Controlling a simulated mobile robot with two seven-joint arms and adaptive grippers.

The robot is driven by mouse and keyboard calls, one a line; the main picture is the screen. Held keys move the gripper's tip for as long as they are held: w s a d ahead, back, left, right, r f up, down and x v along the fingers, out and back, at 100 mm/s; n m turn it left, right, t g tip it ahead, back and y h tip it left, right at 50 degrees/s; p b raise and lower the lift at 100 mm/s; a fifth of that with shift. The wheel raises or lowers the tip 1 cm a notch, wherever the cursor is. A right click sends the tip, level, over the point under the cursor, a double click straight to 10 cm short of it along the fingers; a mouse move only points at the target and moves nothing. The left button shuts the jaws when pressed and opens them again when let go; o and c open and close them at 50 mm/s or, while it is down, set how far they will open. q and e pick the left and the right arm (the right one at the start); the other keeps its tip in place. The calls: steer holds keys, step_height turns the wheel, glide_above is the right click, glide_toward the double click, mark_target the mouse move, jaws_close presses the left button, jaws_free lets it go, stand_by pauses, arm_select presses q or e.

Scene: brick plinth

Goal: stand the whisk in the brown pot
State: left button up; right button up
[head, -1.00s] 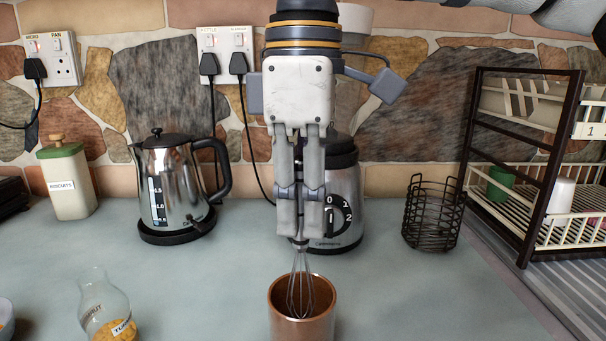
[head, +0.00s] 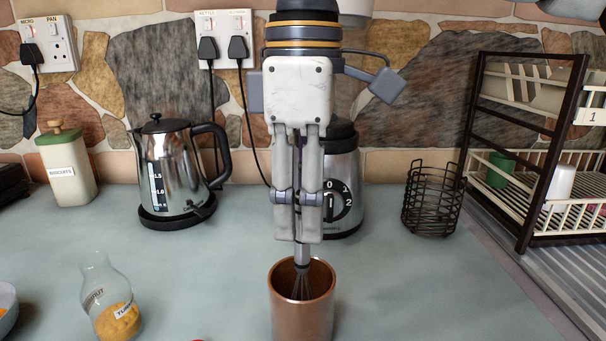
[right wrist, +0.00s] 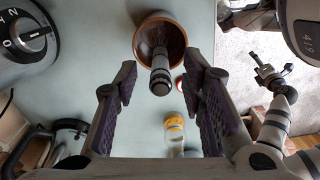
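The whisk stands in the brown pot (head: 302,312), its wire head (head: 301,286) inside the rim and its grey handle (head: 303,256) rising upward. In the right wrist view the handle end (right wrist: 160,82) points at the camera, leaning over the pot's rim (right wrist: 141,38). My right gripper (head: 298,240) is above the pot, pointing down. The right wrist view shows its fingers (right wrist: 162,78) spread apart on either side of the handle, not touching it. My left gripper (right wrist: 270,74) shows small at the right of the wrist view, away from the pot, its fingers apart.
A blender (head: 344,185) stands behind the pot, with a kettle (head: 172,170) to its left. A wire basket (head: 432,200) and dish rack (head: 525,150) are at the right. A turmeric jar (head: 110,300) stands at the front left. The counter between is mostly clear.

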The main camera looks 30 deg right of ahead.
step_height(320, 180, up, 12)
stand_by(0.3)
stand_by(0.8)
